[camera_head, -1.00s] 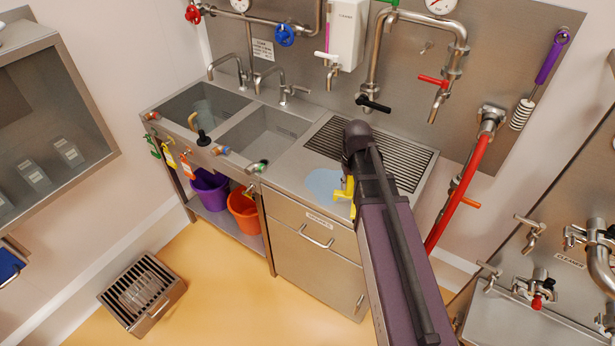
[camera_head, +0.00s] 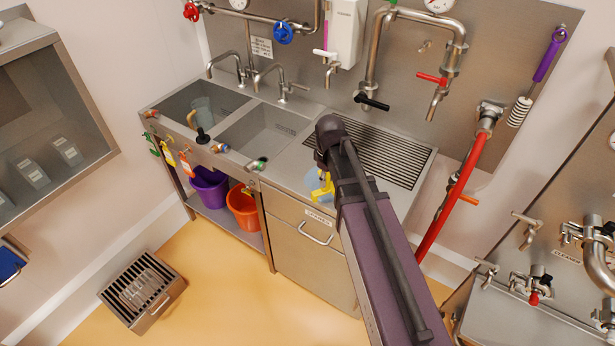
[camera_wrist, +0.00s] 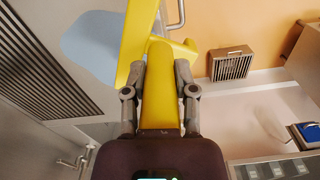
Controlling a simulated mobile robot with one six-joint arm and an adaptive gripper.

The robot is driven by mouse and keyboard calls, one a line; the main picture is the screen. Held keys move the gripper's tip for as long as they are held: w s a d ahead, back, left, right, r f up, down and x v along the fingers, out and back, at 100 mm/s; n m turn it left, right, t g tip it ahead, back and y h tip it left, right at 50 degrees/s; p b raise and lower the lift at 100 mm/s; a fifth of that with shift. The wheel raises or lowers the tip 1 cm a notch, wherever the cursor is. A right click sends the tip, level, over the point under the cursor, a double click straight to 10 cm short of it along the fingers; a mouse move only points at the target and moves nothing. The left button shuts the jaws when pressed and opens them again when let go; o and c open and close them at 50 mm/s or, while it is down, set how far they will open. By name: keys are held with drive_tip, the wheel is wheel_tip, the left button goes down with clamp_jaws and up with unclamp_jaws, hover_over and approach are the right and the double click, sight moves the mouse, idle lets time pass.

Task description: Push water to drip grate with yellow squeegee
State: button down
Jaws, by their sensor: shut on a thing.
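The yellow squeegee (camera_head: 322,188) shows partly beside my arm at the front of the counter. My gripper (camera_wrist: 161,85) is shut on its handle in the wrist view, and the yellow squeegee (camera_wrist: 160,100) runs up between the two fingers. The water (camera_wrist: 92,45) is a pale blue puddle on the steel counter, left of the squeegee in the wrist view. In the head view only a strip of the water (camera_head: 311,181) shows; my arm and the squeegee hide the rest. The drip grate (camera_head: 385,155) is the slotted panel behind my arm; the grate (camera_wrist: 40,55) also shows at left in the wrist view.
Two sink basins (camera_head: 262,132) lie left of the grate, with a plunger (camera_head: 200,133) in the left one. A black-handled tap (camera_head: 372,102) hangs above the grate's back edge. A red hose (camera_head: 452,195) stands to the right. Purple and orange buckets (camera_head: 243,208) sit below.

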drive_tip(key=a+n, duration=0.1)
drive_tip(key=n, duration=0.1)
drive_tip(key=a+n, duration=0.4)
drive_tip(key=shift+w+a+r, duration=0.1)
drive_tip(key=shift+a+r, duration=0.1)
drive_tip(key=shift+r, duration=0.05)
drive_tip(key=shift+f, duration=0.15)
wheel_tip(320, 180, down, 6)
drive_tip(key=b, duration=0.6)
drive_tip(key=shift+w+d+r+p, duration=0.1)
drive_tip(key=shift+w+d+p, duration=0.05)
drive_tip(key=shift+w+d, duration=2.15)
drive_tip(key=shift+w+d+r+p, duration=0.15)
drive_tip(key=shift+w+d, duration=1.4)
drive_tip(key=shift+w, duration=1.45)
drive_tip(key=shift+w+d+r+p, duration=0.1)
drive_tip(key=shift+w+d+p, duration=0.05)
drive_tip(key=shift+w+d, duration=2.15)
drive_tip(key=shift+w+a+r+p, duration=0.15)
drive_tip(key=shift+a+r+p, duration=0.05)
drive_tip(key=shift+r+p, duration=1.2)
drive_tip(key=shift+w+a+r+p, duration=0.15)
drive_tip(key=shift+r+p, duration=1.25)
